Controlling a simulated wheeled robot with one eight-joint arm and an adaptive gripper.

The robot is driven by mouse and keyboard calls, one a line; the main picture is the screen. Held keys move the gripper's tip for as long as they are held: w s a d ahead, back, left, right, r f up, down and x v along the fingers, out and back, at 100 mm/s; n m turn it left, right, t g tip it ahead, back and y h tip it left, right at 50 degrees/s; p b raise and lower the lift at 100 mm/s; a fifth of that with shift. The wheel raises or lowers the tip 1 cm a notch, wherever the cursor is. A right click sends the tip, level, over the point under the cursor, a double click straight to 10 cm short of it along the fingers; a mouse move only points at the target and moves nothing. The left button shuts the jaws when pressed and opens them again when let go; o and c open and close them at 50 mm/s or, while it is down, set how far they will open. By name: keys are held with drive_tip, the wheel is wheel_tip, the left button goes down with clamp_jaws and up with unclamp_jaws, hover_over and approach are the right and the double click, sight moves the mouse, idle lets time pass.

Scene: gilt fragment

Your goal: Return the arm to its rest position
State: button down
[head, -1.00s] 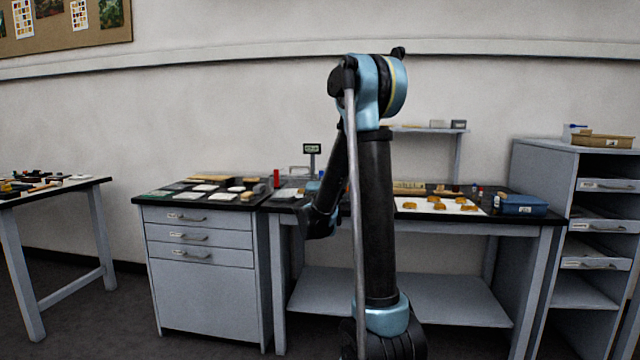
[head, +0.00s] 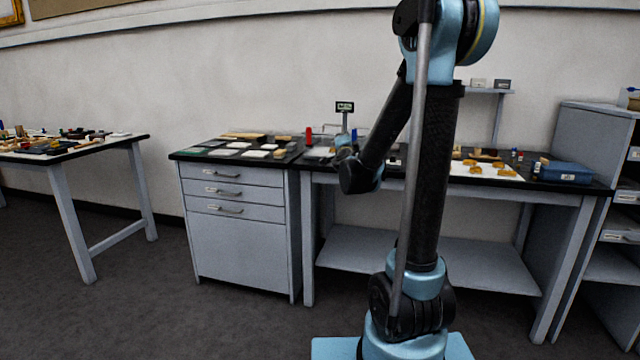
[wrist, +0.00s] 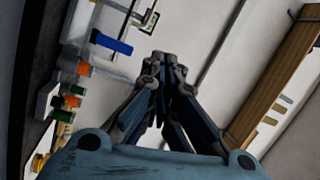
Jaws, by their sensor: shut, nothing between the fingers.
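My gripper (wrist: 165,62) shows in the wrist view with its dark fingers drawn together at the tips and nothing between them. It is in the air, apart from the bench. In the head view my arm stands in front of the workbench, its upper link upright and its forearm bent down toward the bench. The gripper itself is hard to make out there, behind or beyond the dark wrist joint.
The workbench (head: 400,183) carries gilt pieces on a white sheet, a blue box (head: 566,173) and a small display (head: 345,107). A drawer cabinet (head: 240,245) adjoins it. A side table (head: 60,158) stands left, a grey shelf unit (head: 590,140) right. Floor between table and cabinet is clear.

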drive_tip(key=s+a+f+n+g+y, duration=0.2)
drive_tip(key=s+f+n+g+y, duration=0.15)
drive_tip(key=s+f+n, duration=0.35)
drive_tip(key=s+a+f+n+g+y, duration=0.1)
drive_tip(key=s+f+n+g+y, duration=0.25)
drive_tip(key=s, duration=0.55)
drive_tip(key=s+d+f+n+g+h, duration=0.1)
drive_tip(key=s+d+f+g+h, duration=0.1)
drive_tip(key=s+f, duration=0.3)
drive_tip(key=s+d+f+n+g+h, duration=0.2)
drive_tip(key=s+d+f+g, duration=0.3)
drive_tip(key=s, duration=0.9)
drive_tip(key=s+d+f+n+g+h, duration=0.2)
drive_tip(key=s+d+f+g, duration=0.1)
drive_tip(key=s, duration=0.6)
wheel_tip(320, 180, down, 2)
drive_tip(key=shift+s+d+f+g, duration=0.2)
drive_tip(key=shift+s+d+g, duration=0.15)
drive_tip(key=shift+d, duration=0.35)
drive_tip(key=shift+w+f, duration=0.2)
drive_tip(key=shift+w, duration=0.3)
